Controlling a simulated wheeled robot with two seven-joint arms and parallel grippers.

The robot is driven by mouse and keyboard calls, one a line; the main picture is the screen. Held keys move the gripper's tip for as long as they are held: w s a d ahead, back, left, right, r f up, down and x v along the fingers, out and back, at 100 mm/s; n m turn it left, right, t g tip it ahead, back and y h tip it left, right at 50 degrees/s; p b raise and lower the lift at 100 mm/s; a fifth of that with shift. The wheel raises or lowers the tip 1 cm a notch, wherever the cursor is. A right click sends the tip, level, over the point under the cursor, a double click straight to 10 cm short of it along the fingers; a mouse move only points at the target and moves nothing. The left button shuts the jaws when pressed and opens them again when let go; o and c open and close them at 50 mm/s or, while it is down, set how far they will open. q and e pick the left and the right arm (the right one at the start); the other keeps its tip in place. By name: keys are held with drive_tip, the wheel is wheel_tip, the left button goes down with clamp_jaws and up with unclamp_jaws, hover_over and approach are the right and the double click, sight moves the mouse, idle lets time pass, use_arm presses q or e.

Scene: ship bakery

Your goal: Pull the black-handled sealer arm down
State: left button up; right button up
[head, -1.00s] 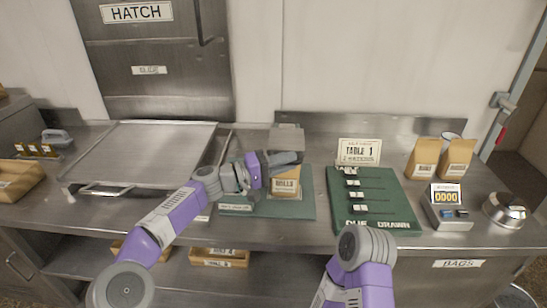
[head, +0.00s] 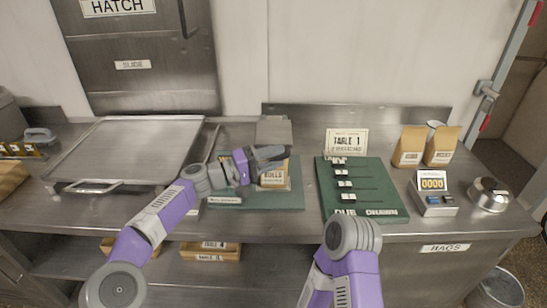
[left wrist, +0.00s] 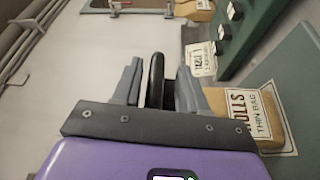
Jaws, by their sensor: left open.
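The sealer stands on a teal base (head: 290,201), with a grey block (head: 273,131) at its back. Its black handle (left wrist: 156,82) shows in the left wrist view between the two grey fingers of my left gripper (left wrist: 160,76). The fingers are open, one on each side of the handle; I cannot tell whether either touches it. In the head view my left gripper (head: 268,154) is above the brown rolls bag (head: 274,175) and hides much of the sealer arm. The bag also shows in the left wrist view (left wrist: 225,107). My right gripper is out of view.
A green board (head: 385,203) with several sliders and a Table 1 card (head: 347,142) stands right of the sealer. A large steel plate (head: 125,150) lies to the left. Two brown bags (head: 425,147), a counter display (head: 433,195) and a steel dome (head: 490,194) are farther right.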

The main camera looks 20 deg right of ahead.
use_arm(q)
drive_tip(key=shift+a, duration=0.1)
drive_tip(key=a, duration=0.7)
drive_tip(key=shift+s+a+f, duration=0.15)
drive_tip(key=shift+s+f, duration=0.05)
drive_tip(key=shift+f, duration=0.1)
